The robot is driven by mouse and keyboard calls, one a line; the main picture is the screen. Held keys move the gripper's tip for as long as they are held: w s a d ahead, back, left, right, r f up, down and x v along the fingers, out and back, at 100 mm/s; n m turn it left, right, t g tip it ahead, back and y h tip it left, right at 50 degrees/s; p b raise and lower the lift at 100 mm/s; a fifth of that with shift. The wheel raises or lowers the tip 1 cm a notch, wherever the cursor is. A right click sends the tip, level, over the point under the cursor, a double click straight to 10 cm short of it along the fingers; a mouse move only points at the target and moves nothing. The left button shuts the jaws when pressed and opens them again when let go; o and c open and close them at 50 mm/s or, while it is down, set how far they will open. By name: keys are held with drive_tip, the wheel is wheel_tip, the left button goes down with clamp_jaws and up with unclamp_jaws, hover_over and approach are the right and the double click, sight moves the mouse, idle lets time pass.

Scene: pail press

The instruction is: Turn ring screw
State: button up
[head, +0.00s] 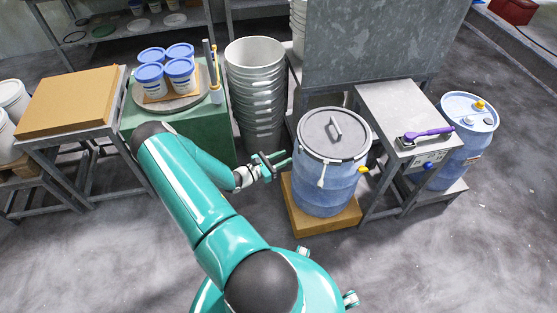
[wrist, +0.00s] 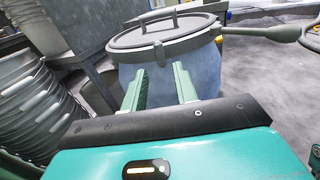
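A blue drum (head: 325,188) stands on a wooden block, with a grey lid (head: 331,133) and a dark clamp ring (head: 303,151) around its rim. A pale rod with a thick end, which looks like the ring screw (head: 321,174), sticks out from the ring on the near side. In the wrist view the likely screw (wrist: 268,32) juts right from the ring, outside my fingers. My gripper (head: 277,164) is left of the drum, below the rim. In the wrist view my gripper (wrist: 159,80) is open and empty, with the drum wall ahead; contact cannot be told.
A tall stack of grey pails (head: 258,95) stands left of the drum. The near floor is clear.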

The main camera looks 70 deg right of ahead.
sight(298, 151)
drive_tip(key=x, duration=0.6)
drive_tip(key=shift+s+d, duration=0.1)
drive_tip(key=shift+d, duration=0.05)
drive_tip(key=c, duration=0.6)
drive_tip(key=m, duration=0.8)
drive_tip(key=shift+m, duration=0.3)
drive_tip(key=m, duration=0.4)
drive_tip(key=shift+m, duration=0.3)
drive_tip(key=m, duration=0.4)
drive_tip(key=shift+m, duration=0.4)
drive_tip(key=m, duration=0.3)
drive_tip(key=shift+m, duration=0.4)
drive_tip(key=m, duration=0.5)
drive_tip(key=shift+m, duration=0.3)
drive_tip(key=m, duration=0.8)
drive_tip(key=o, duration=0.8)
